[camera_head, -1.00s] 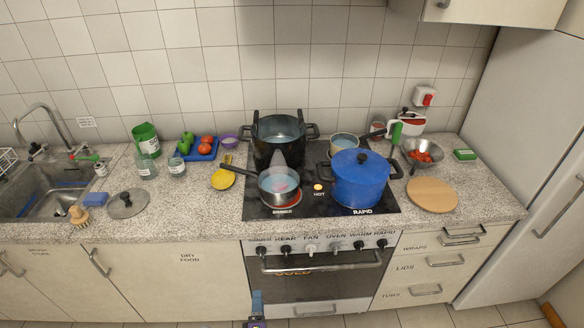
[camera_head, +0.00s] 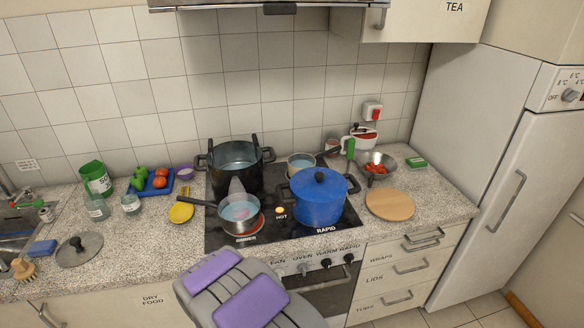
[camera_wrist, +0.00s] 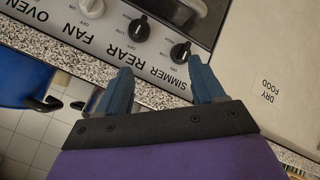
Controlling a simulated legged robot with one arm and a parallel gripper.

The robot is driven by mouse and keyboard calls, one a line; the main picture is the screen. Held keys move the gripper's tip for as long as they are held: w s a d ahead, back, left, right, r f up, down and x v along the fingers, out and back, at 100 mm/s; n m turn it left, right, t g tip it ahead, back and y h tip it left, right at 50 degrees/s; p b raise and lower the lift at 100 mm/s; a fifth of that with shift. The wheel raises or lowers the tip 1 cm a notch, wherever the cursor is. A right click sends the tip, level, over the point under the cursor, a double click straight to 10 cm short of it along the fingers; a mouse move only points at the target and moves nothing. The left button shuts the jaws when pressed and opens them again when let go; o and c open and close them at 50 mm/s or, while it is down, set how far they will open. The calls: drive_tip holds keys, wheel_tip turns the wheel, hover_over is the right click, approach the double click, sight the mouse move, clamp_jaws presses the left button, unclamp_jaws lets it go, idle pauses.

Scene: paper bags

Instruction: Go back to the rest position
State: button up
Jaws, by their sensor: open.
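My gripper (camera_wrist: 160,85) shows in the wrist view with its two blue fingers spread apart and nothing between them. It is in front of the stove's control panel (camera_wrist: 125,40), which appears upside down. In the head view my purple and grey arm rises from the bottom middle and covers part of the stove front (camera_head: 310,285); the gripper's fingers cannot be made out there.
On the hob stand a black pot (camera_head: 236,180), a blue pot (camera_head: 320,205), a small saucepan (camera_head: 240,213) and another pan (camera_head: 301,165). A round wooden board (camera_head: 390,204) lies to the right. The fridge (camera_head: 480,150) stands far right.

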drive_tip(key=s+d+r+m+g+y, duration=0.1)
drive_tip(key=s+d+r+m+g, duration=0.2)
drive_tip(key=d+r, duration=0.45)
drive_tip(key=s+d+r+m+g, duration=0.25)
drive_tip(key=s+d+r, duration=0.3)
drive_tip(key=r, duration=0.55)
drive_tip(key=s+d+r+m+g, duration=0.1)
drive_tip(key=s+d+r+g, duration=0.1)
drive_tip(key=s+d, duration=0.3)
drive_tip(key=s+d+r+m+g+h, duration=0.1)
drive_tip(key=s+d+r, duration=0.4)
drive_tip(key=s, duration=0.8)
drive_tip(key=s+d+r+m+g+h, duration=0.1)
drive_tip(key=s+d+r+m+g, duration=0.1)
drive_tip(key=s+d, duration=0.5)
wheel_tip(320, 180, up, 2)
drive_tip(key=shift+s+d+g, duration=0.25)
drive_tip(key=shift+s+g, duration=0.2)
drive_tip(key=shift+s, duration=0.55)
drive_tip(key=shift+m, duration=0.25)
